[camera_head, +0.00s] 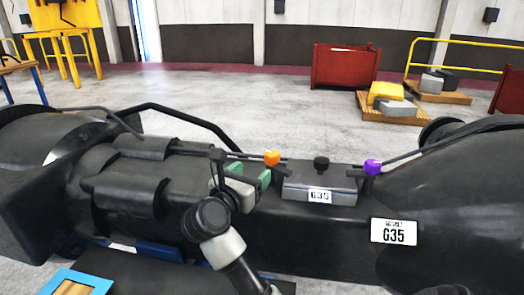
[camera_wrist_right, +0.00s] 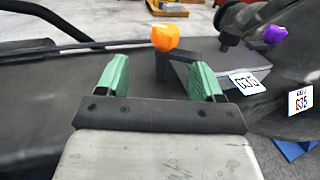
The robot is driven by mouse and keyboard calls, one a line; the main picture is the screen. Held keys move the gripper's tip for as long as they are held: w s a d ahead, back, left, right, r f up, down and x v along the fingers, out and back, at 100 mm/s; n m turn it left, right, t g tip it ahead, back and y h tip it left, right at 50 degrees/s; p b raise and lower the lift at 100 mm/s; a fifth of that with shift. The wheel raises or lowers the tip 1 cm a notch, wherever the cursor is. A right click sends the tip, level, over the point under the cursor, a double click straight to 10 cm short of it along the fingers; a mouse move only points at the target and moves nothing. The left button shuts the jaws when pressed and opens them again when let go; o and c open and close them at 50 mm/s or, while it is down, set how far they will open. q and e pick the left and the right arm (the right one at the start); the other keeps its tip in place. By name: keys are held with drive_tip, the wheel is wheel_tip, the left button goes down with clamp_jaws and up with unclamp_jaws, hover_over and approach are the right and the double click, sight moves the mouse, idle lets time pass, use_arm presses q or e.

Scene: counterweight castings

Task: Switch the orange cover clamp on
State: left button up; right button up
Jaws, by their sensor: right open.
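The orange cover clamp (camera_head: 272,158) has an orange knob on a dark post, just left of the grey cover plate (camera_head: 338,187) labelled G35. In the right wrist view the orange knob (camera_wrist_right: 165,38) stands beyond the fingertips, roughly between them, with a dark arm reaching right toward the plate. My right gripper (camera_head: 250,172) is open and empty, its green fingers close to the clamp's left side; it also shows in the wrist view (camera_wrist_right: 160,75). Whether a finger touches the clamp cannot be told. My left gripper is not in view.
A purple-knobbed clamp (camera_head: 372,167) stands at the plate's right end, and a black knob (camera_head: 321,163) sits on the plate. The large dark casting (camera_head: 310,235) fills the foreground, with a black bent rail (camera_head: 190,117) behind. A red bin (camera_head: 345,66) stands far back on open floor.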

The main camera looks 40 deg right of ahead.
sight(268, 159)
drive_tip(key=d, duration=0.1)
drive_tip(key=d+p, duration=0.1)
drive_tip(key=d, duration=0.1)
drive_tip(key=shift+r, duration=0.4)
drive_tip(key=p+x, duration=0.1)
drive_tip(key=x, duration=0.2)
drive_tip(key=shift+d, duration=0.2)
drive_tip(key=shift+f+p+x, duration=0.1)
drive_tip(key=shift+p+x, duration=0.15)
drive_tip(key=shift+x, duration=0.65)
drive_tip(key=shift+f+p+x, duration=0.15)
drive_tip(key=shift+p+x, duration=0.1)
drive_tip(key=shift+x, duration=0.65)
drive_tip(key=shift+w+a, duration=0.1)
drive_tip(key=shift+w, duration=0.1)
drive_tip(key=shift+c, duration=0.8)
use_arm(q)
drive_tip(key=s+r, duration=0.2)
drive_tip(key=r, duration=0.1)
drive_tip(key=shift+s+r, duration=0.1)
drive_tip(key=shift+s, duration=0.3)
use_arm(e)
drive_tip(key=c, duration=0.8)
